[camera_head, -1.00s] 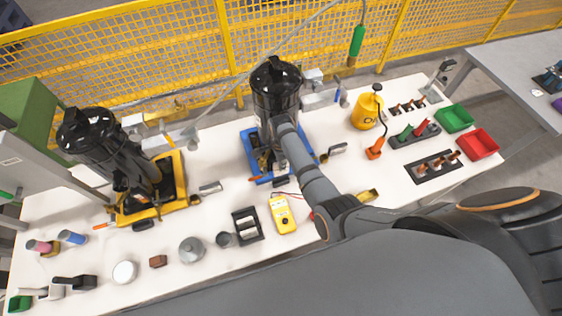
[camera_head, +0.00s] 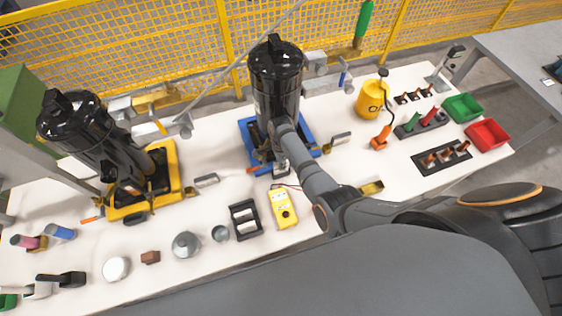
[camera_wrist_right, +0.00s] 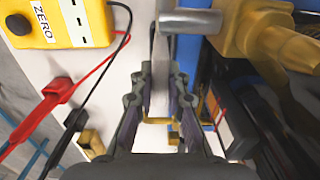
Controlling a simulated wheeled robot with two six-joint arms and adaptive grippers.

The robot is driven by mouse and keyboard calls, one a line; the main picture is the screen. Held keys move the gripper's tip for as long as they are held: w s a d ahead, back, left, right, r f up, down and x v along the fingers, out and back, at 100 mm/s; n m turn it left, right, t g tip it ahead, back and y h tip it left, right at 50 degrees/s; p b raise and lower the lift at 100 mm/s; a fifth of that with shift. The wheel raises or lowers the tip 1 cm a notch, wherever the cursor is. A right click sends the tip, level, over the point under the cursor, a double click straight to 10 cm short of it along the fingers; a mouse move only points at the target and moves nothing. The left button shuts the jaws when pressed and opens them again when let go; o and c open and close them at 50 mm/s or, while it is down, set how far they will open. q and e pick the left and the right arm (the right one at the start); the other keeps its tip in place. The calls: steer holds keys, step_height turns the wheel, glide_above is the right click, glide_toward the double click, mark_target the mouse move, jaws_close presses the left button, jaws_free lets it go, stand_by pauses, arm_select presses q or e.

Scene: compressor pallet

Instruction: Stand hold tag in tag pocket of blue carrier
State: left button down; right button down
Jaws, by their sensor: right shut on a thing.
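The blue carrier (camera_head: 245,127) stands at the middle back of the table with a black compressor (camera_head: 275,75) upright on it. My right gripper (camera_head: 280,170) points down at the carrier's front edge, partly hidden by its own arm. In the right wrist view my right gripper (camera_wrist_right: 160,105) is shut on a thin, pale flat piece (camera_wrist_right: 160,65), seen nearly edge-on; it may be the hold tag. The blue carrier (camera_wrist_right: 205,68) is close beside the fingers on the right. I cannot tell whether the piece is in the tag pocket. My left gripper is not in view.
A yellow meter (camera_head: 284,207) with red and black leads lies just in front of the carrier; the leads (camera_wrist_right: 55,90) run close to the fingers. A yellow carrier (camera_head: 172,160) with a second compressor stands left. A yellow canister (camera_head: 370,104) and orange-tipped cable stand right.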

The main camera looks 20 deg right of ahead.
steer(key=shift+f, duration=0.25)
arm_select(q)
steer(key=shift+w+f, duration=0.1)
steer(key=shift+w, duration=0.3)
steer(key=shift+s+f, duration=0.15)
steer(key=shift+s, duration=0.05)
arm_select(e)
steer(key=shift+f, duration=0.1)
arm_select(q)
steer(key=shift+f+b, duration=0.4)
steer(key=shift+b, duration=0.15)
arm_select(e)
steer(key=shift+f, duration=0.55)
steer(key=c, duration=1.3)
jaws_free()
steer(key=shift+o, duration=0.2)
steer(key=c, duration=0.4)
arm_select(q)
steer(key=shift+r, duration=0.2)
arm_select(e)
steer(key=shift+o, duration=0.2)
steer(key=shift+r, duration=0.15)
